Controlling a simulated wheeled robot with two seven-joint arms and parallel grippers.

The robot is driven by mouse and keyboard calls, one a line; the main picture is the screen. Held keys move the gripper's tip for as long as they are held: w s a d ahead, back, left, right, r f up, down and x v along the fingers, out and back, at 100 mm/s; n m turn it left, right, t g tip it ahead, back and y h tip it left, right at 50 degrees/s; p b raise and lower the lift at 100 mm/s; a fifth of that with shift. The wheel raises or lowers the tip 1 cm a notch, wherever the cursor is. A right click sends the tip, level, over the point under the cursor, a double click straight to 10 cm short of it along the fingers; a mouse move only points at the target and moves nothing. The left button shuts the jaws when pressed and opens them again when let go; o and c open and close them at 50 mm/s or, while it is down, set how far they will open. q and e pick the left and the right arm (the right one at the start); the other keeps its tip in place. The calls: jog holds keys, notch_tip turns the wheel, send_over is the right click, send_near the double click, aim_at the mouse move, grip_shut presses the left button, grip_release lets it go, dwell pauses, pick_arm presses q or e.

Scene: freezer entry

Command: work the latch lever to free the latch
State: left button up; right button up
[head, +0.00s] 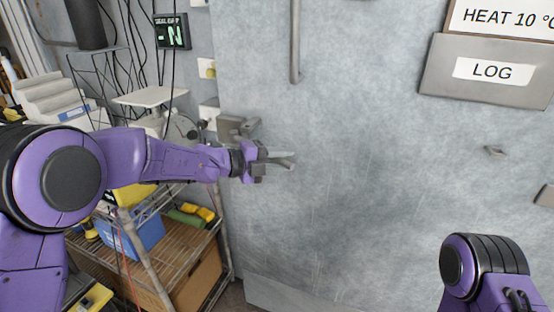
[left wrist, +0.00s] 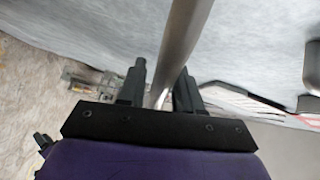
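The latch lever (head: 282,159) is a grey bar standing out from the grey door, beside the latch housing (head: 237,127). My left gripper (head: 262,160) is at the lever, with the lever's end showing to the right of its fingers. In the left wrist view a grey metal bar (left wrist: 184,35), which looks like the lever, passes between the two dark fingers (left wrist: 160,90). The fingers stand apart, with a narrow gap on the bar's left side. Whether the right finger touches the bar is not clear. My right gripper is out of view.
The grey door (head: 370,170) fills the middle and right, with a vertical bar (head: 295,40) above the lever and a LOG holder (head: 490,70) at upper right. A wire shelf (head: 165,245) with bins stands at left, below my left arm.

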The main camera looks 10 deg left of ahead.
pick_arm(q)
jog(key=shift+w, duration=0.1)
jog(key=shift+a, duration=0.15)
jog(key=b+v, duration=0.3)
jog(key=v, duration=0.7)
